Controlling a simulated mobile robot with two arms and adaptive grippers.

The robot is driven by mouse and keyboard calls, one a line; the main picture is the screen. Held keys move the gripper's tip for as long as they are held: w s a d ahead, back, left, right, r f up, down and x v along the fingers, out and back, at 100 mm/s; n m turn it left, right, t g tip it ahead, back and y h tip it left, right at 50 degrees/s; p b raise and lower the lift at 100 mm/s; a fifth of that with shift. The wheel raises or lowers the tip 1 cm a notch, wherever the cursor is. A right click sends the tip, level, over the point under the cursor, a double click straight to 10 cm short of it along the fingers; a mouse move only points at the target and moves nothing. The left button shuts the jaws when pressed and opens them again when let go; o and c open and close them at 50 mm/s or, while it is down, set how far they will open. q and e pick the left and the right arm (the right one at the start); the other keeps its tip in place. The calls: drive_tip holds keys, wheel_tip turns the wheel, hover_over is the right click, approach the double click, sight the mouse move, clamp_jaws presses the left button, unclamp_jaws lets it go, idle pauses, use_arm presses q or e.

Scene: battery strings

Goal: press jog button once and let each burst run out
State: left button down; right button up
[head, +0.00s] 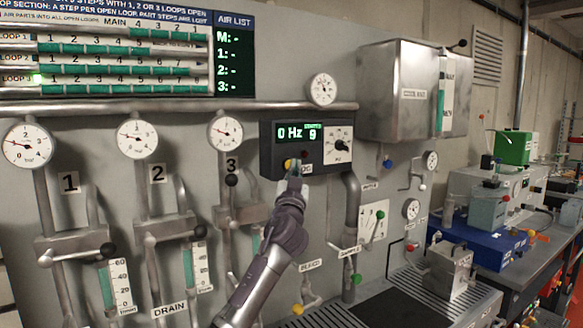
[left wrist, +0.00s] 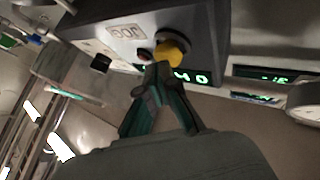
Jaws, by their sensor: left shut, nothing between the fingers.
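The dark control box (head: 308,146) on the wall panel has a green display (head: 298,132) reading "0 Hz" and "9". Its yellow button (head: 287,164) sits at the lower left, beside a label ending in "OG". The yellow button also shows in the left wrist view (left wrist: 172,50), with a "JOG" label (left wrist: 128,32) near it. My left gripper (head: 295,169) is shut and empty. Its tips, also in the left wrist view (left wrist: 159,70), are right at the yellow button; I cannot tell whether they touch it. My right gripper is not in view.
Gauges (head: 137,139) and numbered pipes with valve handles line the panel to the left. A loop board (head: 104,50) and an "AIR LIST" display (head: 233,58) are above. A steel tank (head: 398,92) hangs at the right. A bench with equipment stands far right.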

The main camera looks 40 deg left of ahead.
use_arm(q)
drive_tip(key=shift+w+a, duration=0.1)
drive_tip(key=shift+a, duration=0.25)
idle(0.6)
drive_tip(key=shift+d, duration=0.1)
drive_tip(key=shift+s+d, duration=0.35)
drive_tip(key=shift+d, duration=0.45)
drive_tip(key=d, duration=0.1)
drive_tip(key=s+d, duration=0.1)
drive_tip(key=d, duration=0.1)
drive_tip(key=s+d, duration=0.1)
drive_tip(key=shift+d+b, duration=0.3)
drive_tip(key=shift+b, duration=0.1)
drive_tip(key=shift+f, duration=0.15)
